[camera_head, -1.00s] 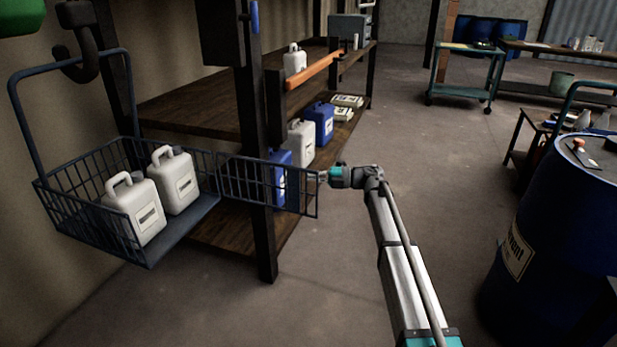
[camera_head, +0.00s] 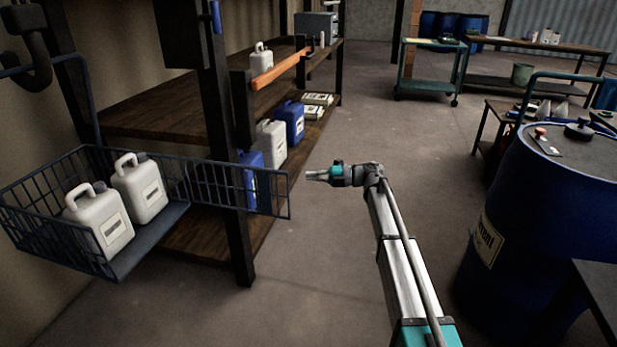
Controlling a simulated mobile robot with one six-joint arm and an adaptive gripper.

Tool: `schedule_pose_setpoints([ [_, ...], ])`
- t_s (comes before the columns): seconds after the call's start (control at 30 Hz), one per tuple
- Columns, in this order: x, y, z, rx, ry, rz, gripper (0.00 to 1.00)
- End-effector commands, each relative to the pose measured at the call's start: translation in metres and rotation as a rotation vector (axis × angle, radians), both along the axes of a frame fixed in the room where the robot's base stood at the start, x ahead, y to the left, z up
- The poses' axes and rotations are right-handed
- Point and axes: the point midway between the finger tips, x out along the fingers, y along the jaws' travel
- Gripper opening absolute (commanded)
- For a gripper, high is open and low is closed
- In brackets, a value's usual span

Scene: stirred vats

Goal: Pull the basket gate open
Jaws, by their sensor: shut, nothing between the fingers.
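A dark wire basket (camera_head: 60,232) hangs at the left and holds two white jugs, a nearer one (camera_head: 100,222) and a farther one (camera_head: 140,190). Its mesh gate (camera_head: 225,184) stands swung out to the right, away from the basket's opening, passing in front of a shelf post. The front of the basket is open. My gripper (camera_head: 312,175) is shut and empty. It is to the right of the gate's free end, apart from it, with a small gap in the picture.
A wooden shelf rack (camera_head: 150,120) with jugs stands behind the gate, its dark post (camera_head: 222,150) close by. A blue drum (camera_head: 550,220) stands at the right, with a dark table corner (camera_head: 600,290) near it. The floor between is clear.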

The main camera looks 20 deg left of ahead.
Motion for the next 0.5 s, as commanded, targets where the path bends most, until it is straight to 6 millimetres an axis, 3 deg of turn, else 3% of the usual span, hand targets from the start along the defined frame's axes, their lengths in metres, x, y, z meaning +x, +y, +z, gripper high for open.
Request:
schedule_pose_setpoints([
  [0.17, -0.002, 0.0, 0.001, 0.0, 0.0, 0.002, 0.0],
  [0.4, -0.046, -0.012, 0.01, 0.0, 0.0, 0.051, 0.0],
  [0.5, -0.054, -0.014, 0.011, 0.0, 0.0, 0.065, 0.0],
])
